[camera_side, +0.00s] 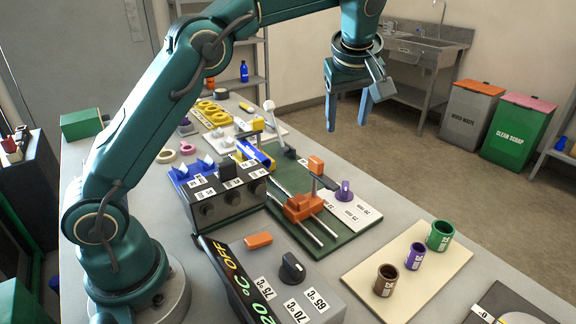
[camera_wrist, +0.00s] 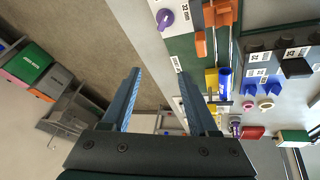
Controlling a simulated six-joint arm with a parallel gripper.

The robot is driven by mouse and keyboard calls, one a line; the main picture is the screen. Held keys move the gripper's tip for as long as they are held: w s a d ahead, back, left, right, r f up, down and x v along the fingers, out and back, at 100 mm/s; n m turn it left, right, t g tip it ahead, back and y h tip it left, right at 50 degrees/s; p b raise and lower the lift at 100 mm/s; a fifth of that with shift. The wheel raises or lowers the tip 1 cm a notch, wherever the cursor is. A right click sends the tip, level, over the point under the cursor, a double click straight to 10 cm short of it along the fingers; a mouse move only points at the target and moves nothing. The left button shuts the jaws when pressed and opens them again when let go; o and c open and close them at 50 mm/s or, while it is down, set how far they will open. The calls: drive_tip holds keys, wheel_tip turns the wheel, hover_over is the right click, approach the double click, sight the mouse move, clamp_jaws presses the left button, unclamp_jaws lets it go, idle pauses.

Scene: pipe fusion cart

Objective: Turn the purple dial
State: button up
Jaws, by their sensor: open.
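The purple dial (camera_side: 344,191) stands on a white plate with printed labels, at the right end of the green board. It also shows in the wrist view (camera_wrist: 165,18), at the top, left of the orange parts. My gripper (camera_side: 350,112) is open and empty, high above the far side of the table. In the wrist view my gripper (camera_wrist: 160,75) has its two blue fingers spread apart, with bare floor and the table edge between and beyond them. The dial is well clear of the fingers. Nothing hides it in either view.
An orange carriage (camera_side: 303,206) on metal rods sits left of the dial. A cream board (camera_side: 405,270) with brown, purple and green pipe pieces lies to the right. A black box with knobs (camera_side: 215,203) and a heater panel with a black dial (camera_side: 292,268) stand nearer.

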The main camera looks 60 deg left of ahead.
drive_tip(key=g, duration=0.2)
hover_over(347, 185)
drive_tip(key=s+d, duration=0.1)
drive_tip(key=d, duration=0.1)
drive_tip(key=shift+y, duration=0.4)
wheel_tip(347, 185, down, 12)
drive_tip(key=shift+f, duration=0.1)
drive_tip(key=shift+x, duration=2.5)
